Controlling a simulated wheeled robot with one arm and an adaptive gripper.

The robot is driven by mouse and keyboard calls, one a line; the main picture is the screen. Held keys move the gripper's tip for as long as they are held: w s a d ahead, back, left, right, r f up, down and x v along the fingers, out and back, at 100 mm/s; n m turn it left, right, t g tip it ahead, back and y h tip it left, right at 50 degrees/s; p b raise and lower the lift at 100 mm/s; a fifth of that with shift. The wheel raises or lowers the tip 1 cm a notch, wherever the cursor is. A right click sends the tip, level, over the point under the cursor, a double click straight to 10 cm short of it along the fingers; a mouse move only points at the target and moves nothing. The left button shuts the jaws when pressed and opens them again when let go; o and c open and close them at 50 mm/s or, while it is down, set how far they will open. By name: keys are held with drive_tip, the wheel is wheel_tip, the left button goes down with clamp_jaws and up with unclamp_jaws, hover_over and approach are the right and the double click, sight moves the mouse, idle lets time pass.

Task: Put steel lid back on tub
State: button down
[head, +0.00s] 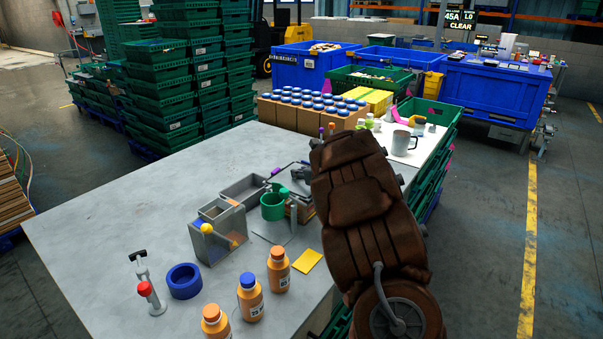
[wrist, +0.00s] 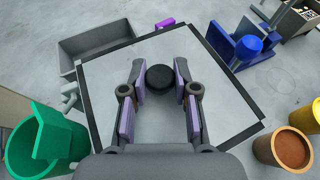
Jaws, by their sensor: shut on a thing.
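The steel lid (wrist: 110,85) is a flat grey square plate with a dark rim and a round black knob (wrist: 160,78) at its middle. My gripper (wrist: 160,85) is shut around the knob, a purple-padded finger on each side. A grey open tub (wrist: 70,48) lies past the lid's upper left edge in the wrist view; the lid overlaps part of it. In the head view an open grey tub (head: 229,193) stands on the table, left of my brown arm. My gripper and the lid are hard to make out there. The lid's height above the table cannot be told.
A green mug (head: 273,212) stands close by, also at the left in the wrist view (wrist: 30,150). The table's left part (head: 110,205) is clear.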

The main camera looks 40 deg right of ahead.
drive_tip(key=shift+f+b, duration=0.55)
drive_tip(key=shift+b, duration=0.15)
drive_tip(key=c, duration=0.8)
unclamp_jaws()
drive_tip(key=shift+s, duration=0.1)
drive_tip(key=v, duration=1.1)
drive_tip(key=shift+s+r, duration=0.2)
drive_tip(key=shift+s, duration=0.2)
drive_tip(key=shift+d, duration=0.1)
